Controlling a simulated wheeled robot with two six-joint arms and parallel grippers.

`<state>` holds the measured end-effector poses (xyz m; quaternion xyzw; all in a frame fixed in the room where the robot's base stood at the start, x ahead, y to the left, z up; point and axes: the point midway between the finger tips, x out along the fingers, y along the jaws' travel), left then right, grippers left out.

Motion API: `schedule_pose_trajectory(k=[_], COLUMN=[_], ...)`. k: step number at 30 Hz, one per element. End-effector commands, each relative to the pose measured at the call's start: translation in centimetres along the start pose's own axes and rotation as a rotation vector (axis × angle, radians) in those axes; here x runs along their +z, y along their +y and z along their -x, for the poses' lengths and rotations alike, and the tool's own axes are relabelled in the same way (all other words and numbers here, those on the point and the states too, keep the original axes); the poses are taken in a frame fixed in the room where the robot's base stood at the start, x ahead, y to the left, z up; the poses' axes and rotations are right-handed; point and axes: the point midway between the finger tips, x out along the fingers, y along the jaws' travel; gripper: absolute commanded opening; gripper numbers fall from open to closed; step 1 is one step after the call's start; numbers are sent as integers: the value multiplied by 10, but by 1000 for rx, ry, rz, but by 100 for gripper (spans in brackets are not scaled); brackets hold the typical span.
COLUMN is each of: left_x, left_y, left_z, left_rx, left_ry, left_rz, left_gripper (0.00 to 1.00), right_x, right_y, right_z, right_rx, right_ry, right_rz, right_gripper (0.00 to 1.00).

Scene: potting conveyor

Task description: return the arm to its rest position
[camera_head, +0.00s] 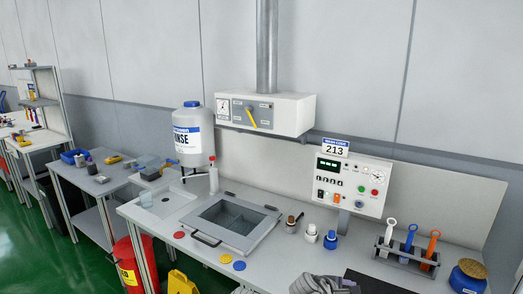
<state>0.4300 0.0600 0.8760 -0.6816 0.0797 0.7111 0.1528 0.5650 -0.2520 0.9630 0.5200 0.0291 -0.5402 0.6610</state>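Neither of my grippers shows clearly in the head view, and no arm is seen reaching over the bench (283,255). A grey, ridged shape (318,284) is cut off by the bottom edge, beside a black mat (375,285). I cannot tell what it is. A smaller pale piece shows at the bottom edge to its left, also cut off.
A sink-like basin with a grey lid frame (237,240) is set in the bench. A rinse tank (193,137), a control panel (352,185), a tool rack (405,258) and a blue-lidded jar (468,276) stand around it. A red bin (133,265) is on the floor.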

Motion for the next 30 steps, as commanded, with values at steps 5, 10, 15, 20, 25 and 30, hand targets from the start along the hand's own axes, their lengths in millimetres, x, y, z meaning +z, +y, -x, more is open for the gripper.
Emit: schedule_pose_trajectory(k=[5, 10, 15, 20, 25, 30], left_x=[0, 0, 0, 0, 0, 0], left_y=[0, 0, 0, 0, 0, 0], left_z=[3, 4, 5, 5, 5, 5], left_rx=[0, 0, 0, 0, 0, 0], left_ry=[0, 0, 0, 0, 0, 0], left_rz=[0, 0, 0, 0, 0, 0], left_gripper=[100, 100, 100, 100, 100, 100], right_x=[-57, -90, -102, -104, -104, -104], right_y=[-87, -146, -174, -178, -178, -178], right_z=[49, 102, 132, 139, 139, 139], right_rx=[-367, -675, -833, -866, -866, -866], right_ry=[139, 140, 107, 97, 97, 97], right_rz=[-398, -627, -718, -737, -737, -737], right_gripper=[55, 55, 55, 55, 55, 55])
